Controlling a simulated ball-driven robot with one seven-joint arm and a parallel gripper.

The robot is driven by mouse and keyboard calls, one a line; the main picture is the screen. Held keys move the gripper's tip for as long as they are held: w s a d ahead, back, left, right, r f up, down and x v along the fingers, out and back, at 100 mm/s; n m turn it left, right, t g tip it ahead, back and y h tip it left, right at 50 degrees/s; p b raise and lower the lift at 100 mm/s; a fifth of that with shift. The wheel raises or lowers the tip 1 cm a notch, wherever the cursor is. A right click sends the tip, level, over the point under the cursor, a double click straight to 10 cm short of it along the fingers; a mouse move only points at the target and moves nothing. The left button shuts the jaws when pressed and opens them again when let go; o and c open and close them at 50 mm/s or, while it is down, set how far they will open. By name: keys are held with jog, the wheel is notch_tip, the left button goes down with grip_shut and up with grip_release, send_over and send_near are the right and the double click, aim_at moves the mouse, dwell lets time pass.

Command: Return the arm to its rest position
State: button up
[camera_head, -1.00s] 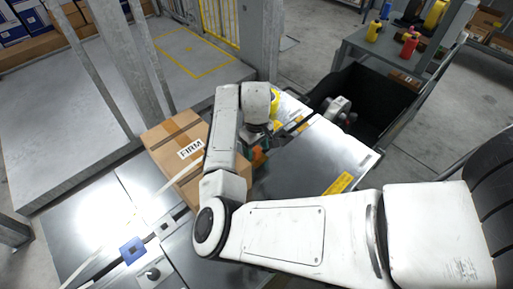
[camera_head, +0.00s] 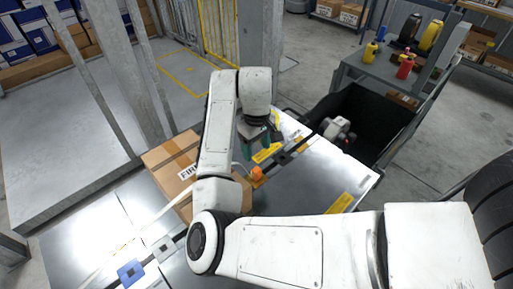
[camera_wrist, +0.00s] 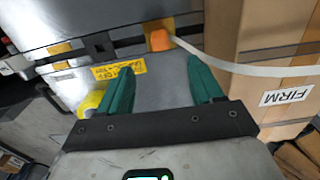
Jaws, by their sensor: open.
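My white arm crosses the head view from the lower right, bends at an elbow and rises beside the cardboard box. My gripper (camera_head: 262,143) is over the metal work surface (camera_head: 315,165), to the right of the box. In the wrist view my gripper (camera_wrist: 163,90) shows two green fingers spread apart with nothing between them. The cardboard box (camera_head: 172,158), marked FIRM, stands left of the gripper and is partly hidden by my arm; it also shows at the right of the wrist view (camera_wrist: 265,35).
An orange piece (camera_head: 257,173) with a pale strap lies on the surface near the box. A black bin (camera_head: 375,118) stands behind at right, by a bench (camera_head: 385,75) with several bottles. Metal posts (camera_head: 125,75) rise at left. A yellow round thing (camera_wrist: 90,102) is beside the fingers.

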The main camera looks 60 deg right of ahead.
jog(key=shift+d, duration=0.1)
dwell(0.3)
jog(key=s+d+h, duration=0.4)
jog(key=s+a+f, duration=0.2)
jog(key=a, duration=0.1)
jog(key=s+a+f+n+t, duration=0.1)
jog(key=s+a+f, duration=0.1)
jog(key=s+a, duration=0.1)
jog(key=s+a+f+n+y, duration=0.1)
jog(key=s+a+f, duration=0.1)
jog(key=a, duration=0.3)
jog(key=shift+s+f+t, duration=0.3)
jog(key=shift+f, duration=0.25)
jog(key=s+a+f+y, duration=0.1)
jog(key=s+a, duration=0.1)
jog(key=a, duration=0.1)
jog(key=s+a+f+y, duration=0.1)
jog(key=s+a, duration=0.1)
jog(key=a, duration=0.2)
jog(key=s+a+f, duration=0.1)
jog(key=s+a, duration=0.2)
jog(key=a, duration=0.1)
jog(key=shift+a+f+n+y, duration=0.15)
jog(key=shift+f+n+y, duration=0.15)
jog(key=shift+n+y, duration=0.1)
